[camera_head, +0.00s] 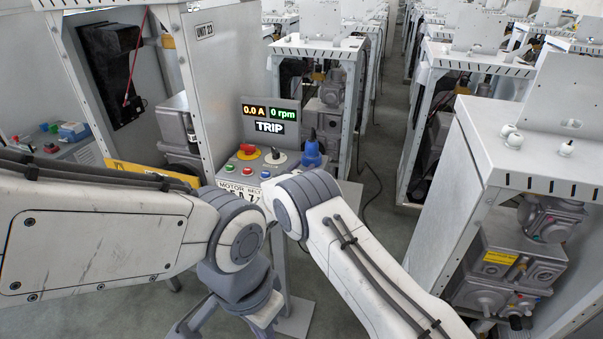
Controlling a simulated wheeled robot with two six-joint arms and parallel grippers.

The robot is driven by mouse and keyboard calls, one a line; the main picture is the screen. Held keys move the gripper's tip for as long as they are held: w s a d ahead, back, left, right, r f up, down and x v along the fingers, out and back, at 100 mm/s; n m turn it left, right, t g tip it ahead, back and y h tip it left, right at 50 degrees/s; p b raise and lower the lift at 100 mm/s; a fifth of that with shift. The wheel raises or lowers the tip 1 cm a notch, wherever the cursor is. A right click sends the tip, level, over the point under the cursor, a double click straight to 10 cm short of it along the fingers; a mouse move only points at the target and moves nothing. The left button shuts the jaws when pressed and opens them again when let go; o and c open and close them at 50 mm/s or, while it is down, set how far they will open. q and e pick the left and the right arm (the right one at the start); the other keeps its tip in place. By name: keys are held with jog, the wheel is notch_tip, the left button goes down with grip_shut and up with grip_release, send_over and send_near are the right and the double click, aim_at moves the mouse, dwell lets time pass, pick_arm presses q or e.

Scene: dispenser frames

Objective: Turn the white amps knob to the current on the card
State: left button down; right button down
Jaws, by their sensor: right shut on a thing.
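The control panel (287,110) carries a display reading 0.0 A, 0 rpm and TRIP. A red switch on yellow (247,150) and a black knob on a pale round plate (275,158) sit below it. The white amps knob cannot be made out; my right wrist (298,192) covers that front part of the panel. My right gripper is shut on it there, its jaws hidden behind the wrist. The card (236,188) on the front edge reads MOTOR BELT; my arms cover part of its lettering. My left gripper (190,328) hangs low, cut by the bottom edge, its jaws unclear.
A blue part with a black top (311,154) stands at the panel's right. Green (229,168), red (247,171) and blue (264,175) buttons line the front. A UNIT 23 cabinet (228,75) stands behind left, another machine cabinet (490,150) at right. Grey floor lies between.

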jog(key=shift+c, duration=2.1)
grip_release()
jog(key=b+v, duration=0.2)
jog(key=v, duration=0.8)
jog(key=shift+s+a+b, duration=0.15)
jog(key=shift+s+b, duration=0.1)
jog(key=shift+b, duration=0.15)
